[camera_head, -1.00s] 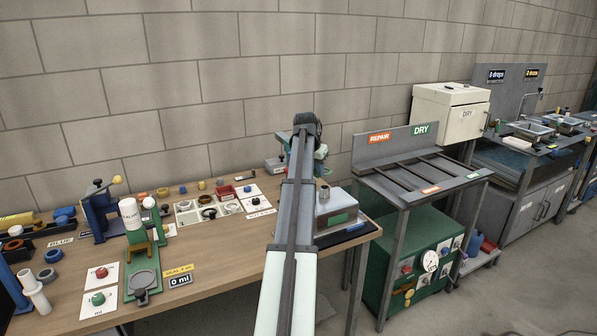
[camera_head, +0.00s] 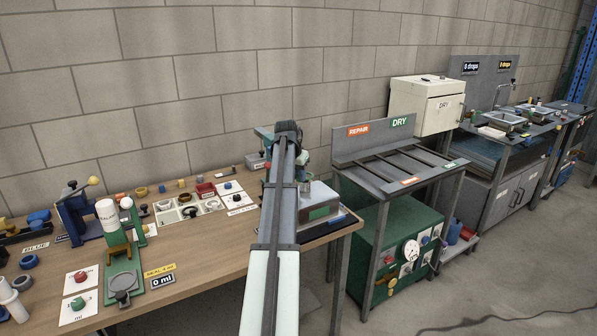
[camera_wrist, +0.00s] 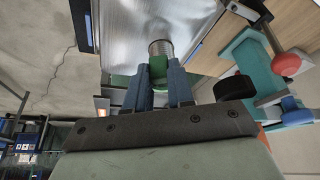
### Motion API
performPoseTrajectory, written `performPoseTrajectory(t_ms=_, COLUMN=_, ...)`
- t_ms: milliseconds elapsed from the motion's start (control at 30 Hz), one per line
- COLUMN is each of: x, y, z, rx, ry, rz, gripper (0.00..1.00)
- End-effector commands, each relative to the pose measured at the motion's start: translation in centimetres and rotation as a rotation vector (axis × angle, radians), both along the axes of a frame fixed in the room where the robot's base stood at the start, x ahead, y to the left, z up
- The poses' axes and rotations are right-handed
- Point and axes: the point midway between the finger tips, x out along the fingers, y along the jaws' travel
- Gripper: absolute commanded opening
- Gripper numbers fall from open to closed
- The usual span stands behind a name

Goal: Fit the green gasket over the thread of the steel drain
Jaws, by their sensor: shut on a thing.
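In the wrist view my gripper (camera_wrist: 160,80) has two blue fingers shut on the green gasket (camera_wrist: 158,66). The steel drain's threaded end (camera_wrist: 160,47) shows just beyond the gasket, against a shiny metal surface (camera_wrist: 150,20). The gasket and thread overlap in this view; I cannot tell whether the gasket is around the thread or only in front of it. In the head view a small steel cylinder, probably the drain (camera_head: 304,187), stands on a grey block at the bench's right end. My arm hides the gripper and gasket there.
A teal press-like device with a red knob (camera_wrist: 286,64) stands close to the right of my gripper in the wrist view. The bench (camera_head: 215,228) holds a white sorting tray (camera_head: 175,218) and several tools at left. A repair/dry rack (camera_head: 395,160) stands to the right.

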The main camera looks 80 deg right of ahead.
Motion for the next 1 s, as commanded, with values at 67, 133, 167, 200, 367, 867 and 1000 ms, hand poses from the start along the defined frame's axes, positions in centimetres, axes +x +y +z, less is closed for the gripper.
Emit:
performPoseTrajectory(t_ms=67, x=0.00, y=0.00, z=-0.05, rx=0.000, ry=0.000, rz=0.000, gripper=0.00)
performPoseTrajectory(t_ms=133, x=0.00, y=-0.01, z=-0.05, rx=0.000, ry=0.000, rz=0.000, gripper=0.00)
performPoseTrajectory(t_ms=167, x=0.00, y=-0.01, z=-0.05, rx=0.000, ry=0.000, rz=0.000, gripper=0.00)
performPoseTrajectory(t_ms=200, x=0.00, y=-0.01, z=-0.05, rx=0.000, ry=0.000, rz=0.000, gripper=0.00)
performPoseTrajectory(t_ms=367, x=0.01, y=-0.01, z=-0.05, rx=0.000, ry=0.000, rz=0.000, gripper=0.00)
performPoseTrajectory(t_ms=867, x=0.00, y=0.04, z=-0.51, rx=-0.001, ry=0.000, rz=0.000, gripper=0.00)
performPoseTrajectory(t_ms=1000, x=0.00, y=0.03, z=-0.64, rx=-0.001, ry=0.000, rz=0.000, gripper=0.00)
